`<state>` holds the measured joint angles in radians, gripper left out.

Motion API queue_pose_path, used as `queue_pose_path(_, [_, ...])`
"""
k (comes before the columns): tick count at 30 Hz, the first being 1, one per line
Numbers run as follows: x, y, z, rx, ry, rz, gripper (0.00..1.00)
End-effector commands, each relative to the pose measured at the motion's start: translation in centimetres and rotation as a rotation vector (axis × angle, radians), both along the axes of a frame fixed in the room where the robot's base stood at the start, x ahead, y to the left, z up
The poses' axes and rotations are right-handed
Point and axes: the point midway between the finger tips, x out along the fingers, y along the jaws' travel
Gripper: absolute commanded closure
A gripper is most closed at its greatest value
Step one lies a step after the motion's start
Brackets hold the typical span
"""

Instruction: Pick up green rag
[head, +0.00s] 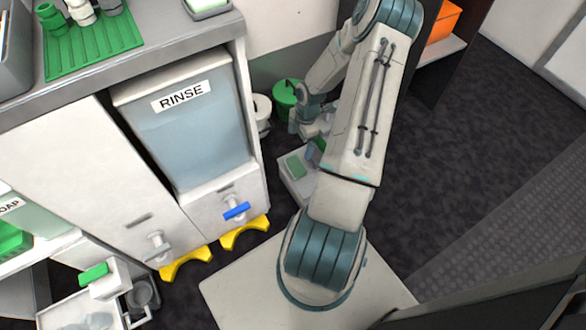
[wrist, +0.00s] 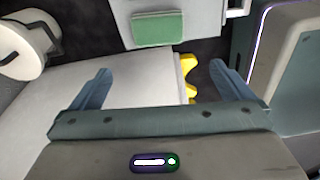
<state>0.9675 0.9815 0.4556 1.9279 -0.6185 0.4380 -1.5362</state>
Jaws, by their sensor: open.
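A flat green rectangle that looks like the rag (head: 295,167) lies on a low white box (head: 298,194) in the head view. A green rectangle also shows at the top of the wrist view (wrist: 157,29), on a white surface; it appears to be the same piece. My gripper (wrist: 160,72) is open, with its two blue-grey fingers spread and nothing between them. In the wrist view the green piece is beyond the fingertips, roughly centred between them and apart from them. In the head view my arm partly hides the gripper and the area around it.
A cabinet with a tank labelled RINSE (head: 195,125) stands on the left. Yellow floor pieces (head: 245,233) sit at its foot. A green bucket (head: 287,95) and a white roll (head: 262,110) are behind my gripper. Another small green block (head: 93,274) is at lower left. Dark floor is open on the right.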

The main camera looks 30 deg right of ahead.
Motion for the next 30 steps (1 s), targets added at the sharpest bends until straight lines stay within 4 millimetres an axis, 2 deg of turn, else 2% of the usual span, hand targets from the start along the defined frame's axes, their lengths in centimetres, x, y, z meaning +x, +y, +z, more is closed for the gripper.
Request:
queue_pose_path(9, [-0.1, 0.6, -6.2, 0.004, 0.000, 0.000, 0.00])
queue_pose_path(12, [0.0, 0.7, -7.6, 0.003, 0.000, -0.002, 0.00])
queue_pose_path(22, [0.2, 1.0, -9.5, 0.002, 0.000, 0.001, 0.00])
queue_pose_path(30, [0.5, 1.1, -13.2, 0.003, -0.001, 0.002, 0.00])
